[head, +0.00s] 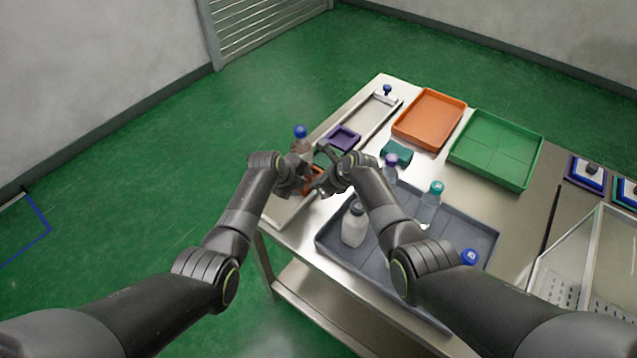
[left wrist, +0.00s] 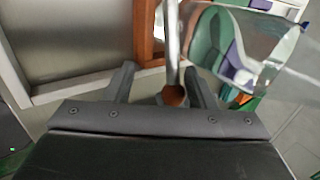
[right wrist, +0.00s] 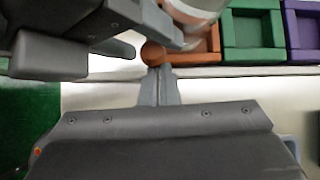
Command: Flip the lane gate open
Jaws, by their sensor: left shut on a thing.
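A reddish-brown ball knob on a thin metal rod, apparently the lane gate's handle, sits between the two fingers of my left gripper (left wrist: 163,88) in the left wrist view. The knob (left wrist: 173,95) also shows in the right wrist view, at the tips of the left fingers. My left gripper (head: 305,182) is shut on it beside the metal lane. My right gripper (right wrist: 158,75) has its fingertips together, just below the knob in its wrist view. Whether it touches the knob is unclear. In the head view the arms hide most of the gate.
A blue-capped bottle (head: 300,131) stands just behind my left gripper. A purple tray (head: 343,138) and teal tray (head: 397,153) lie further back. A grey tray (head: 470,222) with several bottles is at the right. Orange (head: 430,118) and green (head: 497,148) trays stand behind.

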